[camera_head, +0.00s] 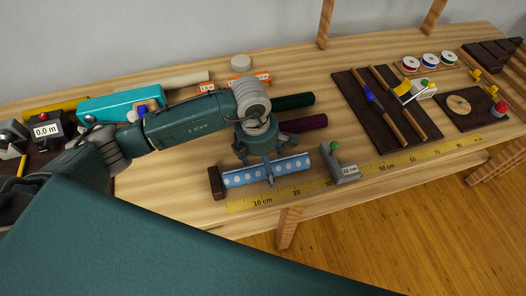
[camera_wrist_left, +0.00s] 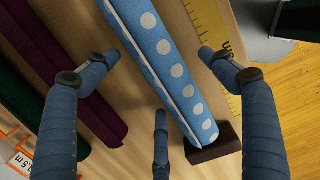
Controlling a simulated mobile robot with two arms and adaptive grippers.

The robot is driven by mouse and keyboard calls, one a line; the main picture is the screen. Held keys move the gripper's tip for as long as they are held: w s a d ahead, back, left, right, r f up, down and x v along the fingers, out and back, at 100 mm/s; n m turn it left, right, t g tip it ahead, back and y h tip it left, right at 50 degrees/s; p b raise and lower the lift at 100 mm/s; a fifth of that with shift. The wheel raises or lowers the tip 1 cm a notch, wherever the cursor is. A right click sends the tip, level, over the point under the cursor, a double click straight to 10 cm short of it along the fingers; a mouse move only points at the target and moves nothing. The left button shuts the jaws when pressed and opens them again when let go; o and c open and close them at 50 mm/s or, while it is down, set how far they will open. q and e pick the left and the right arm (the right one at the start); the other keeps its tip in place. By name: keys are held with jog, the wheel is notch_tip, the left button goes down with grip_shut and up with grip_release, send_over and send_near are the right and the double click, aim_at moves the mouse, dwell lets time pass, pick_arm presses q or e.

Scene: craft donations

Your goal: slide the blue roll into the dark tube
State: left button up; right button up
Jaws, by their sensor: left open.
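The blue roll with white dots (camera_head: 292,166) lies along the yellow measuring strip, its left end against a brown block (camera_head: 216,182). My left gripper (camera_head: 268,163) is above the roll, fingers spread and empty. In the left wrist view the roll (camera_wrist_left: 165,60) runs between the open fingers of the gripper (camera_wrist_left: 158,72), apart from them as far as I can see. A dark green roll (camera_head: 293,101) and a dark purple roll (camera_head: 303,123) lie behind it. I cannot tell which thing is the dark tube. My right gripper is not in view.
A grey stop with a green knob (camera_head: 345,172) stands just right of the roll. The yellow measuring strip (camera_head: 400,158) runs along the bench's front. A dark board with sticks (camera_head: 352,98) lies to the right. A teal box (camera_head: 110,103) stands behind my left arm.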

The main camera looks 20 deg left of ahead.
pick_arm(q)
jog(key=shift+f, duration=0.65)
